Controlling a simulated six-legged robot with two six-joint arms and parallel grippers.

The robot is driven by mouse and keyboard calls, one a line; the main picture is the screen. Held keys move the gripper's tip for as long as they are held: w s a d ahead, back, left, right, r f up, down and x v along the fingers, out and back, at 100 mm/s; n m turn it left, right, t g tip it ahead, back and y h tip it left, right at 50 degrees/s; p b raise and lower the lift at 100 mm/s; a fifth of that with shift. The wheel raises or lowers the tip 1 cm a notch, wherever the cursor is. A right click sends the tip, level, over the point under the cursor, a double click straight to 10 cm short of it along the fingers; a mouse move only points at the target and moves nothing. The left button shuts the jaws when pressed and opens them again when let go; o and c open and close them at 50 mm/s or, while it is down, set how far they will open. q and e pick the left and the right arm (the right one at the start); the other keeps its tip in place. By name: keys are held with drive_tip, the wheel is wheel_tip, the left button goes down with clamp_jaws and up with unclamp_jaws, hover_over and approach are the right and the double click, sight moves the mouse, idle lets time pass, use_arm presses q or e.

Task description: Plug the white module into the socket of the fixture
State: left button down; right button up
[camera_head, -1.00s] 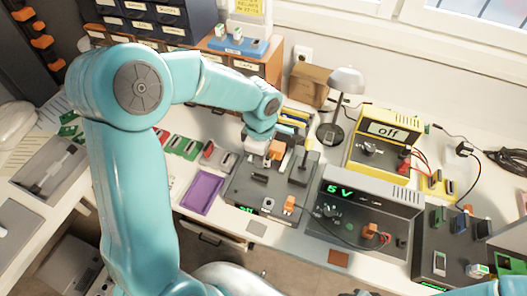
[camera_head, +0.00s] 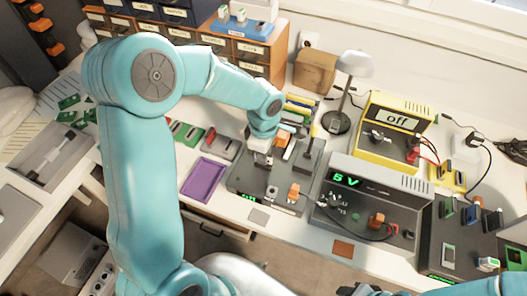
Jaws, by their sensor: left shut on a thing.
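My left gripper (camera_head: 262,158) points down over the back left of the fixture's top. It is shut on a small whitish piece, which looks like the white module but is largely hidden by the fingers. I cannot tell whether it touches the socket, which is not clear to see.
A purple tray (camera_head: 204,180) lies left of the fixture. A grey supply reading 5 V (camera_head: 345,180) stands close on its right, with a yellow meter (camera_head: 398,122) behind. A lamp (camera_head: 337,122) and a cardboard box (camera_head: 315,72) stand at the back. Cables cross on the right.

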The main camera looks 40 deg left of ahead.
idle(0.4)
use_arm(q)
drive_tip(key=shift+b, duration=0.4)
drive_tip(key=shift+b, duration=0.3)
idle(0.6)
drive_tip(key=shift+f, duration=0.15)
idle(0.3)
drive_tip(key=shift+f+b, duration=0.2)
drive_tip(key=shift+b, duration=0.35)
drive_tip(key=shift+f+b, duration=0.35)
drive_tip(key=shift+b, duration=0.4)
idle(0.6)
drive_tip(key=c, duration=1)
unclamp_jaws()
drive_tip(key=shift+c, duration=0.2)
drive_tip(key=shift+r, duration=0.1)
